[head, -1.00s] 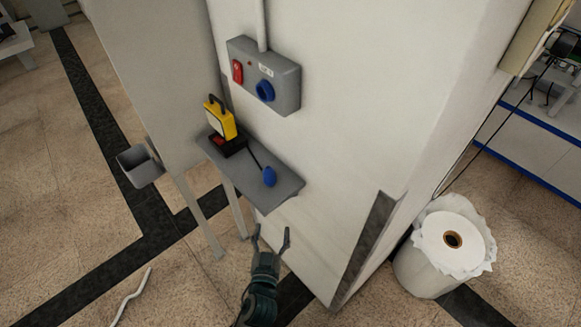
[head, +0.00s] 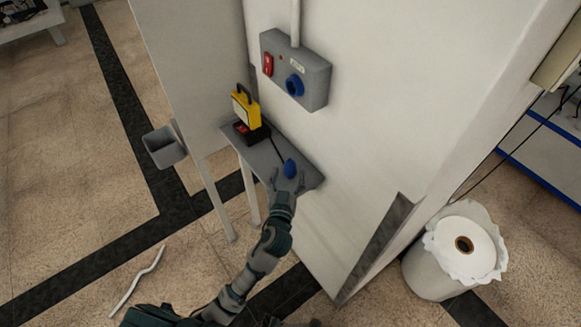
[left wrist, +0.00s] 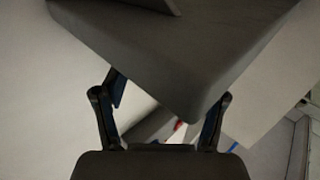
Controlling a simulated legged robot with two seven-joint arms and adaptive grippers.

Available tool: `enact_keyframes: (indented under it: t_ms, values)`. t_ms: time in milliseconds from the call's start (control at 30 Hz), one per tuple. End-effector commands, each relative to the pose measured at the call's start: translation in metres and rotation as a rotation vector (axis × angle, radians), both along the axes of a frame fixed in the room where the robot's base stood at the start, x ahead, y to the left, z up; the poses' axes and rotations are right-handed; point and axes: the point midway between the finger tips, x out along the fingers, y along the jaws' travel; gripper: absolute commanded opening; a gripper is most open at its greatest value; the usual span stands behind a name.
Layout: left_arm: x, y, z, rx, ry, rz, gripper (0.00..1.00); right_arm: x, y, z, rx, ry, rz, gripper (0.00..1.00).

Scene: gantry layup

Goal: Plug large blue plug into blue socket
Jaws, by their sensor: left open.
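The blue plug (head: 290,168) lies at the near right end of a grey shelf (head: 311,177) on the white wall. A dark cable runs from it to the base of a yellow lamp (head: 245,108). The blue socket (head: 294,85) is on the grey wall box (head: 316,91) above the shelf. My left gripper (head: 288,177) is open at the shelf's front edge, its fingers near the plug; I cannot tell whether they touch it. In the left wrist view the open fingers (left wrist: 168,92) are in front of a grey slab, and the plug cannot be made out.
The box has a red switch (head: 268,64). A grey bin (head: 164,147) hangs left of the shelf. A white wrapped roll (head: 452,250) stands on the floor at right. A pale bent strip (head: 138,282) lies on the floor at lower left. Open floor lies left.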

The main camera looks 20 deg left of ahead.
Motion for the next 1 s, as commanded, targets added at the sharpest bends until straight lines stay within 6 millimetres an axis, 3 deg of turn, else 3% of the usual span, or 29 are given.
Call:
enact_keyframes:
  t_ms: [200,467,500,767,1000]
  values:
    - [0.032,0.003,0.003,0.005,-0.001,-0.001,0.7,0.001,0.0,0.008,0.003,-0.002,0.001,0.0]
    - [0.037,0.003,0.002,0.004,0.0,-0.001,0.7,0.002,0.0,0.008,0.003,-0.002,0.001,0.0]
    - [0.037,0.003,0.002,0.003,-0.001,-0.001,0.68,0.002,0.0,0.008,0.003,-0.002,0.001,0.0]
    - [0.037,0.005,0.001,0.002,-0.001,-0.001,0.04,0.002,0.0,0.008,0.003,-0.003,0.001,0.0]
    - [0.037,0.004,0.002,0.003,0.0,-0.001,0.04,0.002,0.0,0.007,0.002,-0.002,0.0,0.0]
